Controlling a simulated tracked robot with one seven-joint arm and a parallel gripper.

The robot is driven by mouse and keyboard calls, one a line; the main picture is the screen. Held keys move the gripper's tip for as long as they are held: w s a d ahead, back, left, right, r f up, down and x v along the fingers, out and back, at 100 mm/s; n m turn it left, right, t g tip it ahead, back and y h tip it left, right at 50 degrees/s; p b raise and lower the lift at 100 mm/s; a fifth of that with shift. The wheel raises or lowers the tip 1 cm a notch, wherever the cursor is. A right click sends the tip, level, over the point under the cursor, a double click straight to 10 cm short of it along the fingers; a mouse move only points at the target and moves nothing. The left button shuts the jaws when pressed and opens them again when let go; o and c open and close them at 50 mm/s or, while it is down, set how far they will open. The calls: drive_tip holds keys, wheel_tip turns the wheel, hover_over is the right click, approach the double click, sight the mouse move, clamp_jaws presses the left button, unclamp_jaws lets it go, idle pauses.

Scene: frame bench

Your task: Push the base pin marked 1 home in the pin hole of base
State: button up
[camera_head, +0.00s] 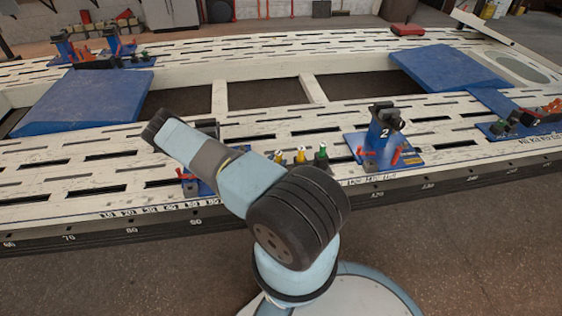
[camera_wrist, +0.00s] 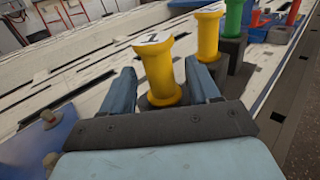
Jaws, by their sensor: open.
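In the wrist view a yellow pin (camera_wrist: 159,66) with a flat flanged top stands upright between the two fingers of my gripper (camera_wrist: 162,88). A yellow pin (camera_head: 278,157) also shows beside my arm in the head view, where my gripper is hidden. A blue base (camera_head: 208,188) there is mostly covered by my arm; its pin hole is not visible.
A second yellow pin (camera_wrist: 208,32) and a green pin (camera_wrist: 233,18) stand close by in dark holders. A blue base marked 2 (camera_head: 380,138) with red clamps stands to the right on the slotted white bench (camera_head: 60,190).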

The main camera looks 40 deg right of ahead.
sight(277, 161)
drive_tip(key=x, duration=0.3)
drive_tip(key=shift+d, duration=0.2)
drive_tip(key=shift+c, duration=0.2)
drive_tip(key=c, duration=1.1)
drive_tip(key=shift+r, duration=0.15)
